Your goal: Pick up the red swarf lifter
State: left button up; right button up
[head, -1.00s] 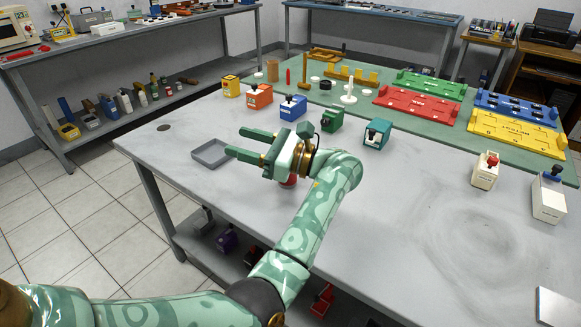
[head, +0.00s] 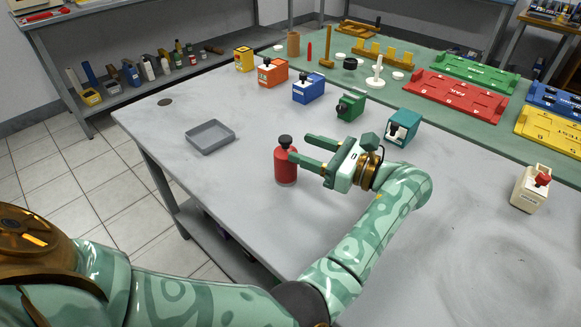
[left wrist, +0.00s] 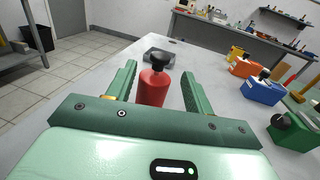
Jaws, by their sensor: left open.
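The red swarf lifter (head: 286,167) is a red cylinder with a black knob, standing upright on the grey table. My left gripper (head: 301,149) is open and empty just right of it, fingers pointing left. The nearer fingertip overlaps the lifter's right edge in the head view; I cannot tell whether they touch. In the left wrist view the lifter (left wrist: 153,89) shows between the two open fingers (left wrist: 158,74), near their tips, closer to the left finger. My right gripper is not in view.
A grey tray (head: 210,137) lies left of the lifter. Yellow, orange (head: 272,73), blue (head: 308,88), green (head: 351,106) and teal (head: 404,127) blocks stand behind. A cream block (head: 530,188) stands at right. The table is clear around the lifter and tray.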

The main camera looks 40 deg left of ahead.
aim_at(278, 148)
pick_arm(q)
jog(key=a, duration=0.5)
jog(key=s+a+b, duration=0.1)
jog(key=a, duration=0.1)
jog(key=shift+s+a+f, duration=0.1)
jog(key=shift+a+f, duration=0.15)
jog(key=shift+f, duration=0.05)
grip_shut()
